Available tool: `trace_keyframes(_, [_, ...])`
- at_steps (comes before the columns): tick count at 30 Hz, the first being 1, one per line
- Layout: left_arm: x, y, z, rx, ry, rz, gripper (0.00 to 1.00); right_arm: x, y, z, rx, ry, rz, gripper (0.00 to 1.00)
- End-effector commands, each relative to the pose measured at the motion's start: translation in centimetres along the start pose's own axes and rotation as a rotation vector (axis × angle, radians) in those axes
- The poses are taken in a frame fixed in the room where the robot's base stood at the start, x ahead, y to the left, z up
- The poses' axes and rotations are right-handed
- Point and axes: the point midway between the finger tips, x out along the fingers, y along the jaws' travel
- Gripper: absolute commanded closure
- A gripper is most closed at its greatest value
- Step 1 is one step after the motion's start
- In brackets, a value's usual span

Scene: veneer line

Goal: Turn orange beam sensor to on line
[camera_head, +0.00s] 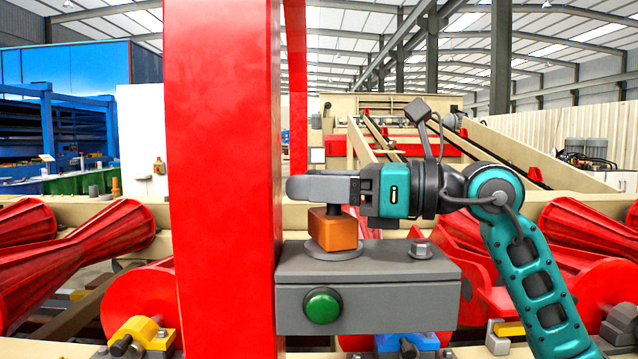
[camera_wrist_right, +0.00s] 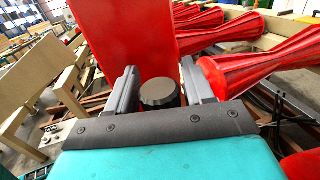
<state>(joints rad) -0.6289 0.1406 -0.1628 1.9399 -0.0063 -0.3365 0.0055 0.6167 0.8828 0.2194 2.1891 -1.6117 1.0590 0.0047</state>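The orange beam sensor (camera_head: 333,230) is a small block on a grey round disc (camera_head: 334,252), on top of a grey box (camera_head: 380,305). A dark stem rises from the block to my right gripper (camera_head: 300,188), which lies level just above it. In the right wrist view a dark round knob (camera_wrist_right: 160,94) stands between the two fingers of the right gripper (camera_wrist_right: 159,75). The fingers are apart, with a narrow gap visible beside the knob on the right; contact on the left cannot be told. No on line can be made out. My left gripper is not in view.
A tall red post (camera_head: 222,180) stands close to the left of the sensor and gripper. The grey box carries a green button (camera_head: 323,305) in front and a bolt (camera_head: 420,249) on top. Red rollers (camera_head: 85,245) lie behind on both sides.

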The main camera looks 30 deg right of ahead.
Motion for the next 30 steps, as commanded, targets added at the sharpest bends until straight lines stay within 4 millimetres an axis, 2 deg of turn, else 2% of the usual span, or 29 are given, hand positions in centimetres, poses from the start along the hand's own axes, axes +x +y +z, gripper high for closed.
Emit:
trace_keyframes(2, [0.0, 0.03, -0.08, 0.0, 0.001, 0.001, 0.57, -0.01, 0.0, 0.0, 0.0, 0.0, 0.0, 0.56])
trace_keyframes(12, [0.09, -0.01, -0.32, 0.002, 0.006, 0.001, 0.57, -0.02, -0.01, 0.0, 0.0, 0.0, 0.0, 0.88])
trace_keyframes(17, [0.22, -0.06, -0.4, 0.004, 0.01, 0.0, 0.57, -0.02, -0.07, -0.09, -0.002, 0.004, -0.027, 0.88])
trace_keyframes(30, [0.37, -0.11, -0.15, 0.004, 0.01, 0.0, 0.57, -0.05, -0.46, -0.05, -0.004, 0.004, -0.283, 0.88])
